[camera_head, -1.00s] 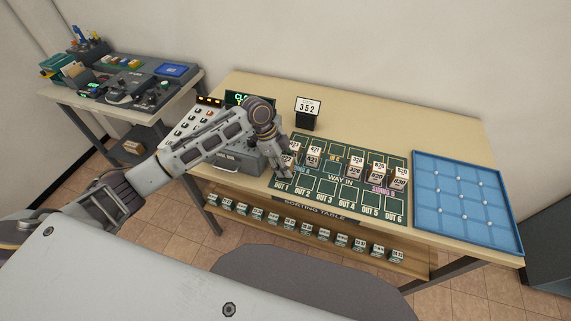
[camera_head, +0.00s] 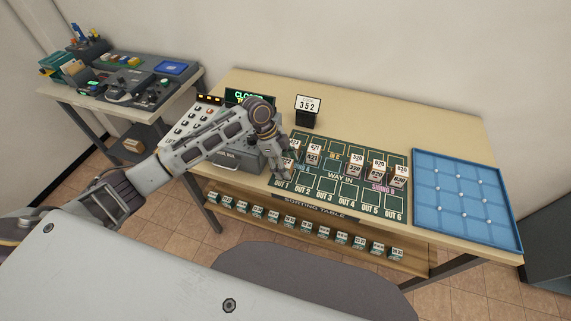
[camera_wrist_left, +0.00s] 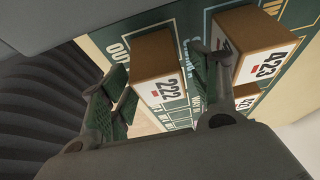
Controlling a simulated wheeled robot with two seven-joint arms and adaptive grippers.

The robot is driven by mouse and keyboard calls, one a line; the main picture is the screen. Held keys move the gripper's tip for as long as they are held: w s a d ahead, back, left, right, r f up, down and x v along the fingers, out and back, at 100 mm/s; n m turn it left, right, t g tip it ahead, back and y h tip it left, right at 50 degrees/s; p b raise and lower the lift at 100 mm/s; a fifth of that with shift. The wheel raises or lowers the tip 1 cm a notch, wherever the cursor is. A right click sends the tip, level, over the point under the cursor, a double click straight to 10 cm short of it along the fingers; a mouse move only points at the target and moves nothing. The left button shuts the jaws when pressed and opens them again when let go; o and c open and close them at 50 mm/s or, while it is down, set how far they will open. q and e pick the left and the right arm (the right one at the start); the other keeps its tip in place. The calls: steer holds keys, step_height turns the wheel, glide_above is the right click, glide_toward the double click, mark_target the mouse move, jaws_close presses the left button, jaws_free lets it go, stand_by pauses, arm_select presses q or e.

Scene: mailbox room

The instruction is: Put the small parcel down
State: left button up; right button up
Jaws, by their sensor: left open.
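The small parcel (camera_wrist_left: 155,55), a brown box with a white label reading 222, stands on the green sorting mat (camera_head: 335,196). In the left wrist view my left gripper (camera_wrist_left: 163,88) is open, with one finger on each side of this parcel. I cannot tell whether either finger touches it. In the head view the left gripper (camera_head: 282,165) is low over the mat's left end and partly hides the parcel there. A second parcel (camera_wrist_left: 255,45), labelled 423, stands just beyond the right-hand finger. My right gripper is not in view.
Several other small parcels (camera_head: 375,172) stand on the mat. A black stand reading 352 (camera_head: 307,112) is behind it. A blue tray (camera_head: 466,155) fills the table's right end. A grey console (camera_head: 187,122) stands left, beneath my arm. The table's back right is clear.

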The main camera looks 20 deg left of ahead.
arm_select(q)
steer(key=shift+r, duration=0.1)
steer(key=shift+r, duration=0.55)
steer(key=v, duration=1.2)
steer(key=shift+b, duration=0.35)
